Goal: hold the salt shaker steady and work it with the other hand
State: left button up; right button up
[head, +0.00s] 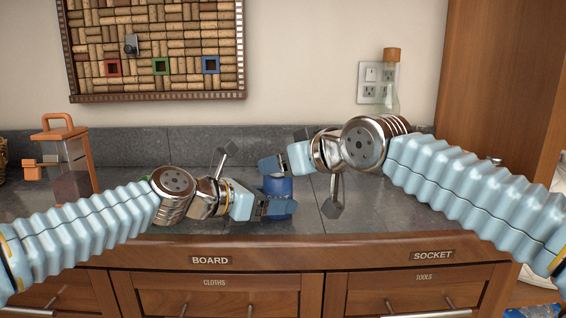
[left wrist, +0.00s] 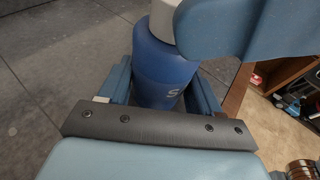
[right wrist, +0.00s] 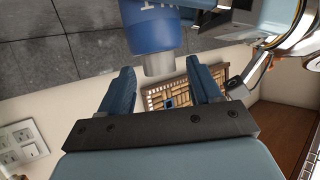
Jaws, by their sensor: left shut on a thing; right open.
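The salt shaker (head: 278,187) is a blue cylinder with a grey cap, over the grey counter in the middle of the head view. Its blue body with a pale letter shows in the left wrist view (left wrist: 162,72). My left gripper (head: 276,207) is shut on the body, one finger on each side. My right gripper (head: 285,150) is open and empty just above the shaker. In the right wrist view the grey cap (right wrist: 158,64) points towards the gap between my right fingers. The cap is mostly hidden in the head view.
A clear container with an orange lid and handle (head: 66,160) stands at the left. A corked glass bottle (head: 390,85) stands at the back right near a wall outlet (head: 370,83). A cork board (head: 155,45) hangs above. Drawers lie below the counter's front edge.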

jog(key=shift+w+a+f, duration=0.1)
jog(key=shift+w+a, duration=0.1)
jog(key=c, duration=1.1)
jog(key=shift+o, duration=0.2)
jog(key=shift+d+f, duration=0.1)
jog(key=n+g+y, duration=0.2)
jog(key=shift+w+d+n, duration=0.1)
jog(key=shift+w+n, duration=0.1)
jog(key=shift+n, duration=0.2)
jog(key=n+g+y, duration=0.1)
jog(key=n+g, duration=0.1)
jog(key=n+g+y, duration=0.1)
jog(key=n+g, duration=0.1)
jog(key=n+g+y, duration=0.1)
jog(key=n+g, duration=0.1)
jog(key=shift+w+d+g, duration=0.1)
jog(key=shift+w+g, duration=0.2)
